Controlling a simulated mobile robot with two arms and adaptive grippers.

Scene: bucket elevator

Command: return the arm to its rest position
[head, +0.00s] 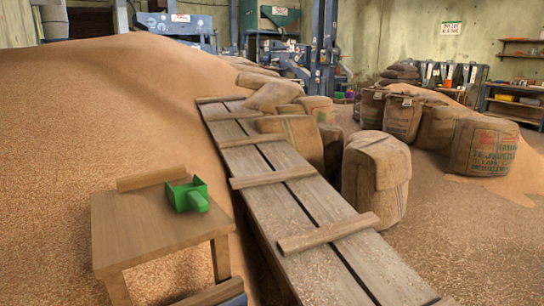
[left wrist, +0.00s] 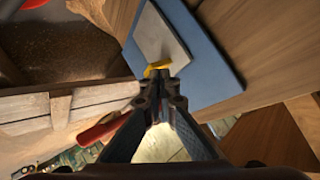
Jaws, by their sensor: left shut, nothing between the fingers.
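My left gripper (left wrist: 160,78) shows in the left wrist view with its fingers closed together and nothing held between them. A small yellow piece (left wrist: 157,66) shows right by its fingertips; I cannot tell whether they touch. Beyond them is a blue panel (left wrist: 215,70) with a grey plate (left wrist: 160,38) on it. No gripper shows in the head view, and my right gripper is in neither view.
A wooden table (head: 150,226) bearing a green scoop (head: 187,195) stands at the front left of the head view. A plank ramp (head: 285,205) runs beside a large grain heap (head: 90,120). Sacks (head: 376,180) stand to the right. A red object (left wrist: 103,131) lies left of the gripper.

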